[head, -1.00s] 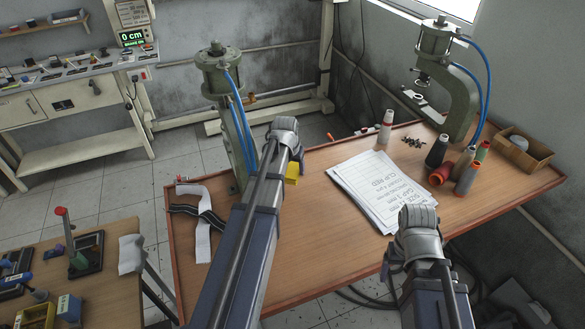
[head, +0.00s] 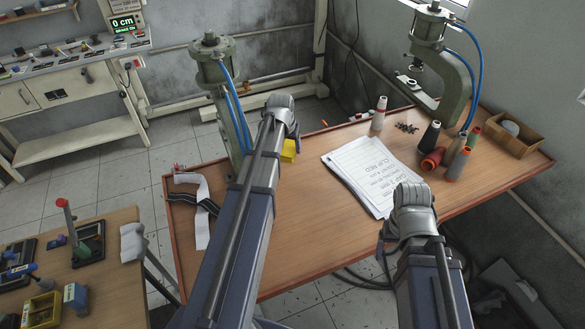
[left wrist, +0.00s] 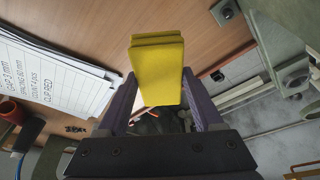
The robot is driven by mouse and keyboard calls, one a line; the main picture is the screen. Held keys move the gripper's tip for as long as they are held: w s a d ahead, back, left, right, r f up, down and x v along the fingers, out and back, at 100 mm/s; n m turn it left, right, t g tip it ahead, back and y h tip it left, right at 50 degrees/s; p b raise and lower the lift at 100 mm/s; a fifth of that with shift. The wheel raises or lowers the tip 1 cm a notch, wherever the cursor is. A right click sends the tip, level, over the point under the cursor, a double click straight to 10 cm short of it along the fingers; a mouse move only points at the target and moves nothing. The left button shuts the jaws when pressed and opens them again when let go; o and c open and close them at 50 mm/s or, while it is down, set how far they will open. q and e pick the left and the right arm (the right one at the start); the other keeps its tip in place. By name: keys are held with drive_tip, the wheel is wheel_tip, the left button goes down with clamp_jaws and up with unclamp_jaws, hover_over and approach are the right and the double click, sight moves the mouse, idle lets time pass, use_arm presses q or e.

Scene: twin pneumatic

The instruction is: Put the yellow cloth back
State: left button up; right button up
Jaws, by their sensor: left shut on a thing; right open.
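The yellow cloth (head: 288,151) shows as a small folded block beside the end of my left arm, over the table. In the left wrist view the cloth (left wrist: 157,70) is held between the two purple fingers of my left gripper (left wrist: 160,98), which is shut on it. In that view it is in front of the brown tabletop; I cannot tell whether it touches the table. My right gripper (head: 412,205) is over the table's front edge, near the printed sheets. Its fingers are hidden behind its wrist, and no object shows in it.
The brown table (head: 300,205) has a raised rim. A press (head: 212,65) stands at its left and another (head: 455,75) at the back right. Bare wood lies left of the sheets.

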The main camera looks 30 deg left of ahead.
use_arm(q)
drive_tip(key=w+a, duration=0.2)
drive_tip(key=w, duration=0.5)
drive_tip(key=shift+m, duration=0.4)
drive_tip(key=f+b, duration=0.9)
drive_tip(key=shift+w+d, duration=0.1)
drive_tip(key=shift+d, duration=0.1)
drive_tip(key=shift+f, duration=0.1)
drive_tip(key=shift+f+b, duration=0.15)
drive_tip(key=shift+b, duration=0.25)
drive_tip(key=o, duration=1.2)
drive_tip(key=shift+r, duration=0.2)
drive_tip(key=p+v, duration=1.2)
drive_tip(key=shift+a, duration=0.1)
